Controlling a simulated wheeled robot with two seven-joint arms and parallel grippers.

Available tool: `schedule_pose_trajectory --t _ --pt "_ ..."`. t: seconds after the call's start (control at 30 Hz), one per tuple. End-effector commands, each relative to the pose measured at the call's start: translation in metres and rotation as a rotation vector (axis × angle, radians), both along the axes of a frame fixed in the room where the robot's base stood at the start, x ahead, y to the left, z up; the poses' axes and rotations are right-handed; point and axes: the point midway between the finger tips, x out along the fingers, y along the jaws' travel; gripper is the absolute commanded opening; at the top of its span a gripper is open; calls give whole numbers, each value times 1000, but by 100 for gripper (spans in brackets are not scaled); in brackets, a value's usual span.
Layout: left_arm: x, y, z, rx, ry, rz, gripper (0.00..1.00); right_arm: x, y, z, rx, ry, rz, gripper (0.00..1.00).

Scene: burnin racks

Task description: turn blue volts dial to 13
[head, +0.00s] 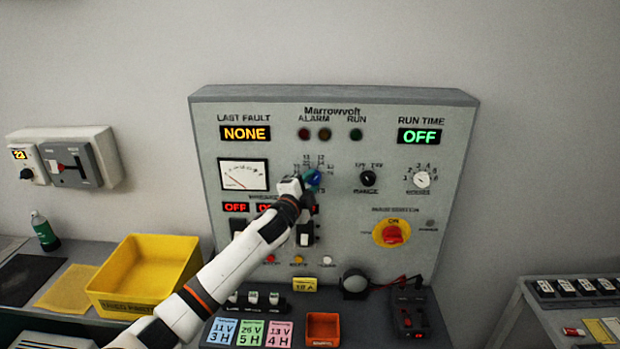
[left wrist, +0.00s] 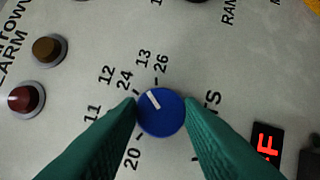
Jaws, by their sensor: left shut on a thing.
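The blue volts dial (head: 314,177) sits on the grey Marrowvolt panel, right of the needle meter. In the left wrist view the dial (left wrist: 165,118) is seen face on. Its white pointer line aims up and left, between the 12/24 mark and the 13/26 mark. My left gripper (left wrist: 161,104) is shut on the dial, with one green finger against each side. In the head view my left gripper (head: 306,183) reaches the dial from lower left and covers part of its scale. My right gripper is out of view.
A black range knob (head: 368,178) and a white knob (head: 421,180) are to the right. A red rotary switch (head: 392,233) is lower right. Switches (head: 306,234) sit just below my gripper. A yellow bin (head: 140,279) and several cards (head: 250,332) are on the bench.

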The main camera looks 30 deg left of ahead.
Motion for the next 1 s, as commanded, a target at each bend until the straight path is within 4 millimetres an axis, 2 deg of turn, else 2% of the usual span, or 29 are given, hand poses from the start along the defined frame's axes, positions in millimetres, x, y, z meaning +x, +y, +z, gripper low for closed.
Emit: schedule_pose_trajectory --t 0.5,1.0 --pt "0 0 3 332 205 -1 10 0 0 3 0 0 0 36" --pt "0 -1 2 420 261 -1 10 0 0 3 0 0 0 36"
